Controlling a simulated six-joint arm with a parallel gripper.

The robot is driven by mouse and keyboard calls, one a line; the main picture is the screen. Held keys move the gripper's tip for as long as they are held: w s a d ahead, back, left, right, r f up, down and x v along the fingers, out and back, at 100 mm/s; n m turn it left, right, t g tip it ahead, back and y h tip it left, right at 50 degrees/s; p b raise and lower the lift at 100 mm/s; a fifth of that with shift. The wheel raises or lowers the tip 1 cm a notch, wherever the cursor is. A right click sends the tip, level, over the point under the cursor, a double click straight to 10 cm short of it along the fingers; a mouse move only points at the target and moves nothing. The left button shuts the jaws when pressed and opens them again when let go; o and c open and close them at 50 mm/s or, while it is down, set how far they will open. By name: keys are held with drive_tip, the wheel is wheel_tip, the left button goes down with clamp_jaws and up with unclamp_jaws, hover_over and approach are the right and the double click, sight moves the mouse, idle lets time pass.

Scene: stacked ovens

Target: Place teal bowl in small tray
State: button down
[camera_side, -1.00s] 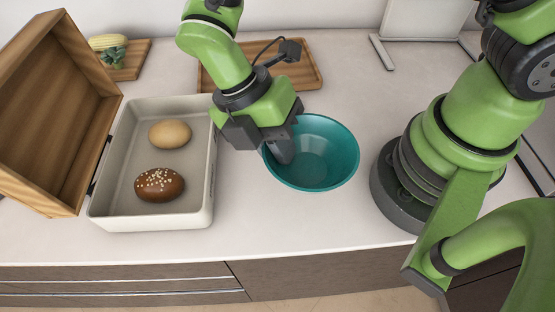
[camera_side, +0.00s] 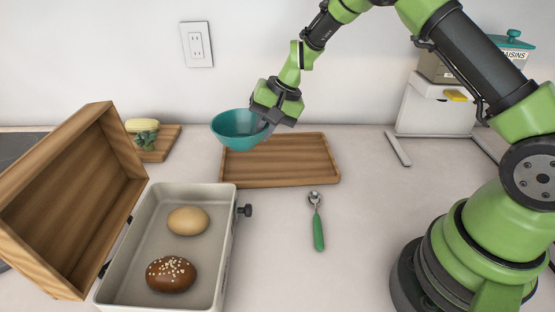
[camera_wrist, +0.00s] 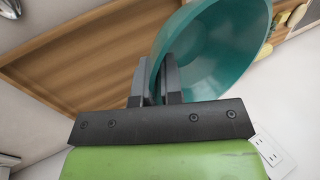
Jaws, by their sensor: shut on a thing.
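The teal bowl (camera_side: 237,129) is held up in the air by its right rim, over the back left part of a wooden tray. My gripper (camera_side: 268,122) is shut on the bowl's rim. The wrist view shows the two fingers (camera_wrist: 165,85) pinching the wall of the bowl (camera_wrist: 222,45). The wooden tray (camera_side: 290,160) lies flat and empty on the counter below and to the right of the bowl. In the wrist view the tray (camera_wrist: 85,60) fills the upper left. Which tray is the small one cannot be told for sure.
A bread box (camera_side: 221,272) with its wooden lid (camera_side: 70,200) open holds two buns at the left. A spoon with a green handle (camera_side: 318,228) lies in front of the tray. A cutting board (camera_side: 163,146) with vegetables stands behind. A white stand (camera_side: 432,112) is at right.

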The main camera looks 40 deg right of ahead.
drive_tip(key=w+d+m+t+h, duration=0.1)
drive_tip(key=w+d+m, duration=0.1)
drive_tip(key=d+m, duration=0.2)
approach(266, 163)
drive_tip(key=x, duration=0.6)
drive_tip(key=shift+w, duration=0.1)
drive_tip(key=c, duration=1.3)
unclamp_jaws()
drive_tip(key=shift+o, duration=0.2)
